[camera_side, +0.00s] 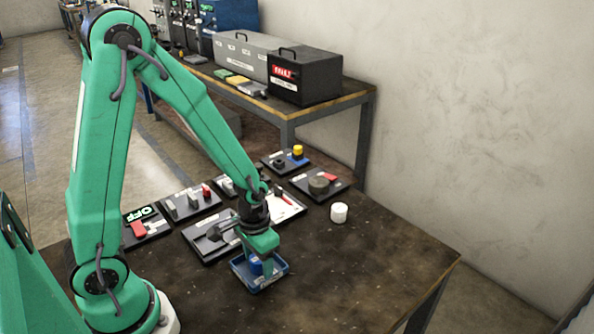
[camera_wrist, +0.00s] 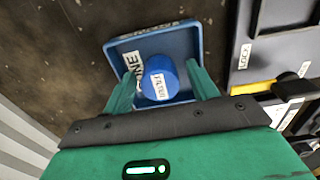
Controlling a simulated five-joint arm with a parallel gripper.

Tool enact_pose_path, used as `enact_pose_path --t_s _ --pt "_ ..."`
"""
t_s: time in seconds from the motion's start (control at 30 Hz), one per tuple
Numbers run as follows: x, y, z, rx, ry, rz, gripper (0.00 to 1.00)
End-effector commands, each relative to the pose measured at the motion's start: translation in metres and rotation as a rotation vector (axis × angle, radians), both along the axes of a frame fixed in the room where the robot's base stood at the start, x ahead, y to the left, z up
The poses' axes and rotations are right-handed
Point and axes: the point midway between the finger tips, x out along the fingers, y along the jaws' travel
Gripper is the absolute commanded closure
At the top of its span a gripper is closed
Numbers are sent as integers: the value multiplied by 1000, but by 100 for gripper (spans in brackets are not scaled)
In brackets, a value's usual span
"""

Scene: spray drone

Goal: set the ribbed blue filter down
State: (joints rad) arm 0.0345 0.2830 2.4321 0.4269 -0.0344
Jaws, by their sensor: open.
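The blue filter (camera_wrist: 158,76), round with a white label, is inside a blue square tray (camera_wrist: 190,38) in the wrist view. Its ribs are too small to make out. In the side view the filter (camera_side: 256,267) shows only partly under my gripper, and the tray (camera_side: 272,284) lies on the dark table. My gripper (camera_wrist: 162,86) is open, with one green finger on each side of the filter. It also shows low over the tray in the side view (camera_side: 254,262). I cannot tell whether the fingers touch the filter.
A white cylinder (camera_side: 339,213) stands to the right of the tray. Several black trays with small parts lie behind and left, one (camera_side: 207,240) close beside the blue tray. The table's right front (camera_side: 360,280) is clear. A rear bench holds a black case (camera_side: 305,77).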

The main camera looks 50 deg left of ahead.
Motion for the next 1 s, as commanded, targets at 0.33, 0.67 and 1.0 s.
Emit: enact_pose_path --t_s 0.33,0.67,1.0 --pt "1 0 7 0 -3 0 42" --pt "1 0 37 0 -5 0 42" --pt "1 0 81 0 -5 0 42"
